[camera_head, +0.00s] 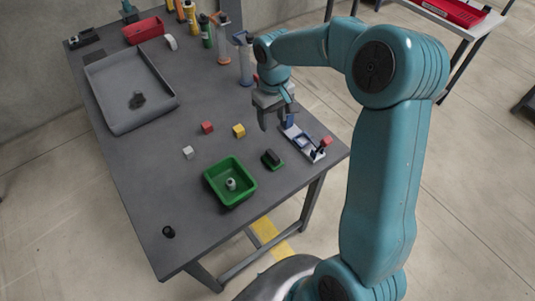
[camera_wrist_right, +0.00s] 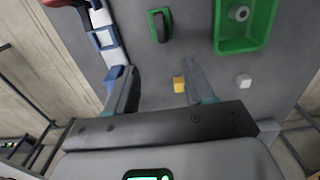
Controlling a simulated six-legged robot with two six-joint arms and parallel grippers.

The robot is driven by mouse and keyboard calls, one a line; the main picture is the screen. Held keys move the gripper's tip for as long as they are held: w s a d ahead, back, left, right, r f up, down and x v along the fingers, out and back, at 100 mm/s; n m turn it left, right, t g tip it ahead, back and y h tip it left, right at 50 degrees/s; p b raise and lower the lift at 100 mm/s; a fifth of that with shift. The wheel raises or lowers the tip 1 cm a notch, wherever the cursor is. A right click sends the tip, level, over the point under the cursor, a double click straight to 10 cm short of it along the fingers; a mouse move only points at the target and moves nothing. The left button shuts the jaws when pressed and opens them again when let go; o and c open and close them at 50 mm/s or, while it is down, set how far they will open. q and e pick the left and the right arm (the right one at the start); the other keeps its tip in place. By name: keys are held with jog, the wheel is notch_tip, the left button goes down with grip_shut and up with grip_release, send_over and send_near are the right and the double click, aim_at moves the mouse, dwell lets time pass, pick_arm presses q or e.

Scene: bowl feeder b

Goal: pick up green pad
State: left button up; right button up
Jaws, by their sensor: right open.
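The green pad (camera_head: 278,166) lies on the dark table, right of the green tray, with a black block-like part on top. In the right wrist view the green pad (camera_wrist_right: 153,27) shows at the top as a green edge around a dark middle. My right gripper (camera_head: 275,118) is open and empty above the table, farther back than the pad. In the right wrist view its two fingers (camera_wrist_right: 160,78) are spread apart, with the pad ahead of them and clear of both. My left gripper is not in view.
The green tray (camera_head: 214,187) holds a small grey part. Yellow (camera_head: 239,131), red (camera_head: 207,127) and white (camera_head: 188,152) cubes lie nearby. A white and blue fixture (camera_head: 304,143) stands at the table's right edge. A grey tray (camera_head: 110,110) and bottles are at the back. The left front is mostly clear.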

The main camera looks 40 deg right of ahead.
jog(key=p, duration=0.1)
send_over(273, 154)
jog(key=f, duration=1)
jog(key=shift+w+d, duration=0.1)
jog(key=shift+w, duration=0.1)
jog(key=shift+f, duration=0.3)
jog(key=shift+s+f, duration=0.2)
notch_tip(273, 154, down, 5)
jog(key=shift+f+p, duration=0.1)
jog(key=shift+p, duration=0.65)
jog(key=shift+s, duration=0.1)
jog(key=c, duration=0.7)
